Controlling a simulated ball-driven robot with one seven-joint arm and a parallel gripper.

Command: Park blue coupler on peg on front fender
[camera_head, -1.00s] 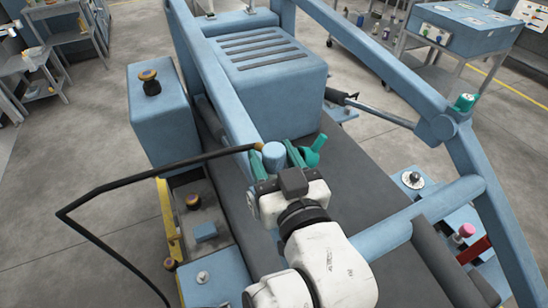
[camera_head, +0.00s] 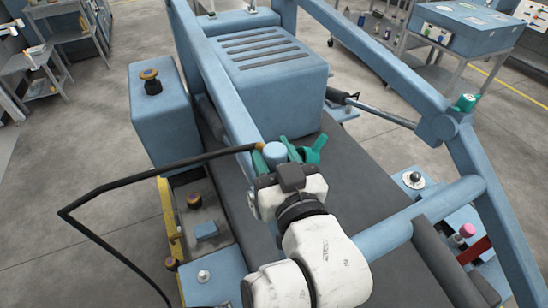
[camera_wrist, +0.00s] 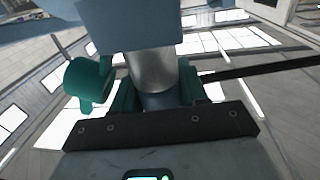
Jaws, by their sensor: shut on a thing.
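A silver knob (camera_head: 203,276) stands on a blue fender block (camera_head: 222,290) at lower left. I cannot tell which fitting is the named peg.
A slanted blue frame beam (camera_head: 225,90) passes close to the coupler. A blue ribbed housing (camera_head: 275,85) is behind. A dark-tipped fitting (camera_head: 413,178) stands at right. A blue box (camera_head: 165,115) with a yellow-black knob (camera_head: 150,80) is at left. Open floor lies farther left.

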